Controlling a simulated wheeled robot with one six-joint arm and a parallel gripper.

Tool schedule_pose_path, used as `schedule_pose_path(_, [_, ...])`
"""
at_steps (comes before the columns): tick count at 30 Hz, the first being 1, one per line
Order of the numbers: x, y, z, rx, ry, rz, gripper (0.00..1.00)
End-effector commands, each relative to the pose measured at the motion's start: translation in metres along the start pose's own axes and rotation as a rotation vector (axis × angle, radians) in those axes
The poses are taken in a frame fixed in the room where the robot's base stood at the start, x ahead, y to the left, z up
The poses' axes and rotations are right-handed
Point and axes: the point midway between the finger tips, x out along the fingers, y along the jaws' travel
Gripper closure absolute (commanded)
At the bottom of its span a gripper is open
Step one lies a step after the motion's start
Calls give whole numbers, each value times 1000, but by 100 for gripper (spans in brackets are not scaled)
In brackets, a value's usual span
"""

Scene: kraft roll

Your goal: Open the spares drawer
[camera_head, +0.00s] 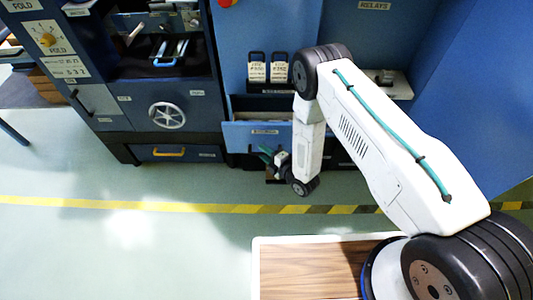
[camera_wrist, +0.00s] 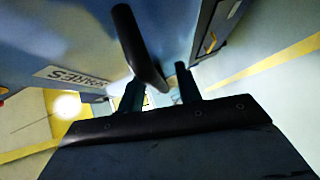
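The spares drawer shows in the wrist view as a blue-grey front (camera_wrist: 75,35) with a SPARES label (camera_wrist: 75,76). A thick black bar (camera_wrist: 138,45), which looks like its handle, runs down toward my gripper (camera_wrist: 160,82). My gripper's two dark fingers stand apart, and the bar's end lies between them or just in front; contact cannot be told. In the head view my gripper (camera_head: 268,154) is low at a blue drawer front (camera_head: 245,134). That drawer's label is too small to read, and its handle is hidden. A pale inside shows above this front, so it stands out somewhat.
A blue cabinet with a white handwheel (camera_head: 167,116) and a low drawer with a yellow handle (camera_head: 168,153) stands left. Two black holders with white tags (camera_head: 257,72) sit above the drawer. A yellow-black floor stripe (camera_head: 225,208) crosses open floor in front.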

Motion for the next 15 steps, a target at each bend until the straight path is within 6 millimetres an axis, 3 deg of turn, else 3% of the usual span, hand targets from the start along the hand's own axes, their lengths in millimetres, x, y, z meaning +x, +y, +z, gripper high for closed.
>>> schedule_pose_path(5, [-15, 0, 2, 2, -3, -2, 66])
schedule_pose_path(15, [-70, -1, 3, 2, -6, -2, 66])
